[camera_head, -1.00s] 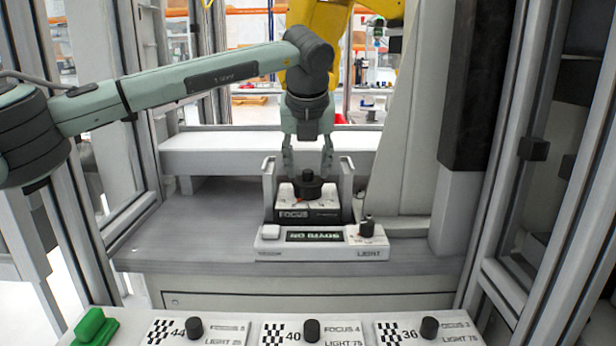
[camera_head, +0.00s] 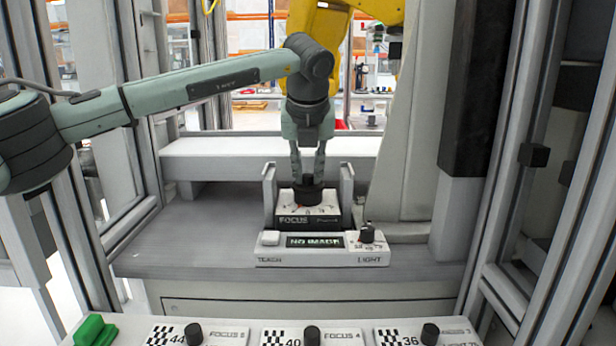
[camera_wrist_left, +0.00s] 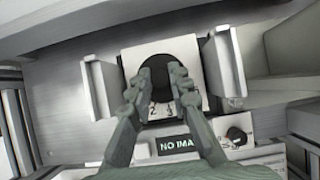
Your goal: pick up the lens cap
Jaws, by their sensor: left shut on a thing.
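The lens cap, a black round piece (camera_head: 308,196), sits on top of the white and black FOCUS unit (camera_head: 288,221), between its two upright side plates. It also shows as a dark disc in the left wrist view (camera_wrist_left: 154,68). My left gripper (camera_head: 307,182) points straight down over it, its fingers shut on the cap's raised middle. The fingers hide part of the cap in both views. I see no clear gap between the cap and the unit. My right gripper is not in view.
A white panel (camera_head: 322,261) with a NO IMAGE display and a LIGHT knob (camera_head: 367,233) stands in front of the unit. Grey side plates (camera_head: 346,190) flank the gripper closely. The grey bench (camera_head: 190,235) is clear at left. Several cards with black knobs and a green block (camera_head: 90,329) lie nearest.

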